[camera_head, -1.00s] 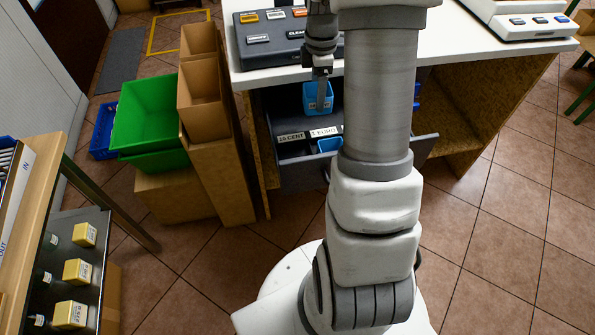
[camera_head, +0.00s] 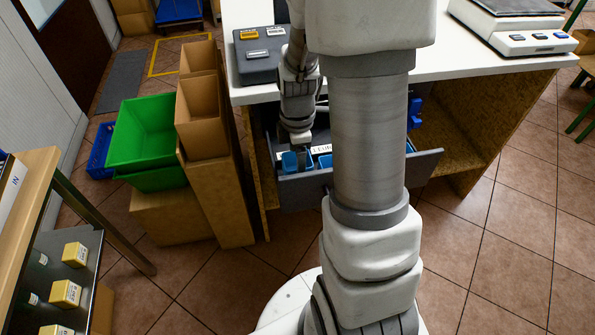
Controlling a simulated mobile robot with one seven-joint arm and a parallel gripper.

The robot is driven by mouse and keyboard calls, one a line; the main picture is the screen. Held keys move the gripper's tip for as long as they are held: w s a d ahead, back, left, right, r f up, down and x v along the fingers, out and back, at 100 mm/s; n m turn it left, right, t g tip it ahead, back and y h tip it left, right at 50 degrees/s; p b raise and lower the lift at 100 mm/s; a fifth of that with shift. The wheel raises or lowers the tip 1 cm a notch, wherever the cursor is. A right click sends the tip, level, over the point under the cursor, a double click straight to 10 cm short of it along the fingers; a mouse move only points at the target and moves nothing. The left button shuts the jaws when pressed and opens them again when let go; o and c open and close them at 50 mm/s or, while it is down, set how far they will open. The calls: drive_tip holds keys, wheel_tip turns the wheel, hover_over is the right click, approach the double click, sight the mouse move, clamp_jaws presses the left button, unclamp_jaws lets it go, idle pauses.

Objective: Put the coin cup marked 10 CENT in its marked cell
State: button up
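A blue coin cup (camera_head: 291,162) stands low at the left front of the open cash drawer (camera_head: 305,191), in the area where the 10 CENT label showed earlier. My gripper (camera_head: 302,147) is directly above and against this cup, pointing down. Its fingertips are too small and partly hidden to tell if they grip the cup wall. The cup's own marking is not readable. A second blue cup (camera_head: 325,161) sits just right of it, by the 1 EURO label (camera_head: 322,149). The 10 CENT label is hidden, and my arm covers the drawer's right part.
The white counter (camera_head: 440,55) overhangs the drawer and carries a dark keypad device (camera_head: 258,60) and a scale (camera_head: 520,40). Cardboard boxes (camera_head: 202,120) and a green crate (camera_head: 140,130) stand close on the left.

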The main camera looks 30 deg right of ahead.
drive_tip(key=shift+f+b, duration=0.45)
drive_tip(key=shift+f, duration=1.25)
drive_tip(key=shift+f, duration=0.25)
drive_tip(key=o, duration=1.4)
drive_tip(key=shift+r, duration=0.1)
